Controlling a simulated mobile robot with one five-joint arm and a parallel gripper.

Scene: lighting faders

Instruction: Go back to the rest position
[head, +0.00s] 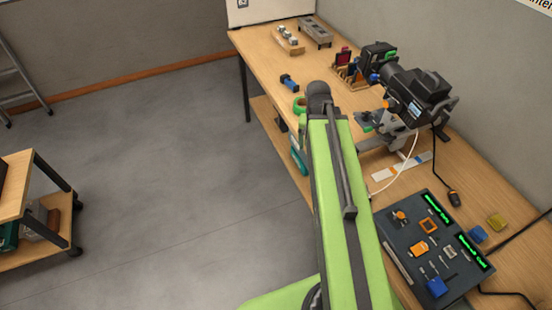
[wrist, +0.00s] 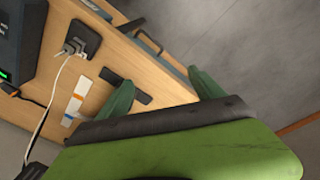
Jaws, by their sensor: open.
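My gripper (wrist: 163,92) shows in the wrist view as two green fingers spread apart with nothing between them. They are over the edge of the wooden workbench, with floor beyond. In the head view my green arm reaches up the middle of the picture, along the bench's near edge, and mostly hides the gripper. The dark control panel (head: 387,224) with faders, coloured knobs and green displays lies on the bench (head: 262,62), right of my arm and apart from it.
A black stage light (head: 420,95) stands on the bench right of my arm, with a white cable hanging from it. Small blocks and racks sit at the far end. A wooden cart (head: 20,185) stands at the left. The grey floor (head: 170,170) between is clear.

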